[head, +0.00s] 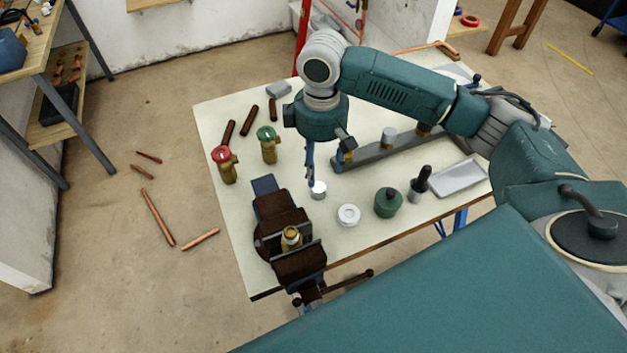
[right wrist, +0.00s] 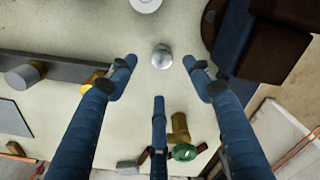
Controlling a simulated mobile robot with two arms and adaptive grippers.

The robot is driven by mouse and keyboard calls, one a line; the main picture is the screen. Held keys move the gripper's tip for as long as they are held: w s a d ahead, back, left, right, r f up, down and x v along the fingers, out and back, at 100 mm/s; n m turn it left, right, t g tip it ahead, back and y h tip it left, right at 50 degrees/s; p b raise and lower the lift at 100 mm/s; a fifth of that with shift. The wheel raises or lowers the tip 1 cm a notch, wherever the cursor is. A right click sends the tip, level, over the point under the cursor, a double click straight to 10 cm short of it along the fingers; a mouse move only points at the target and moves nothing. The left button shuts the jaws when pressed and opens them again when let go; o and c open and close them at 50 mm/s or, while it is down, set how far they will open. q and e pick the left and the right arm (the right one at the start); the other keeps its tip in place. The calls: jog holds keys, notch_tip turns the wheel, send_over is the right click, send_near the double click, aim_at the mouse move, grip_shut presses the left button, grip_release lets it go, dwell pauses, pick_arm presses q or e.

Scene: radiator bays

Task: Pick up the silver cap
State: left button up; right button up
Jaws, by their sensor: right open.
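The silver cap (head: 318,190) stands on the pale tabletop (head: 215,120), just right of the vise. It also shows in the right wrist view (right wrist: 161,57) as a small round-topped piece, near the fingertips. My right gripper (head: 311,176) points down close above the cap, and its fingers partly overlap it in the head view. In the right wrist view the blue fingers (right wrist: 159,78) are spread apart, with nothing between them held. The cap lies toward the gap between the two side fingers. My left gripper is not in view.
The dark vise (head: 282,215) holds a brass fitting (head: 291,237) left of the cap. A white ring (head: 348,215) and green pot (head: 388,202) stand to its right. A grey bar (head: 375,152) lies behind. Red-topped (head: 226,165) and green-topped (head: 267,145) brass valves stand at left.

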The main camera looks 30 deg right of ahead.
aim_at(319, 187)
jog(key=shift+s+f, duration=0.2)
jog(key=shift+f, duration=1.3)
jog(key=shift+f+p, duration=0.25)
jog(key=shift+p, duration=0.1)
notch_tip(319, 187, down, 4)
jog(key=shift+w+a+r+p, duration=0.15)
jog(key=shift+p, duration=0.45)
jog(key=shift+f, duration=0.6)
jog(key=c, duration=1.2)
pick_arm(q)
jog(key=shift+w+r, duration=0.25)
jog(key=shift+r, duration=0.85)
pick_arm(e)
jog(key=shift+c, duration=0.2)
jog(key=shift+r, duration=0.1)
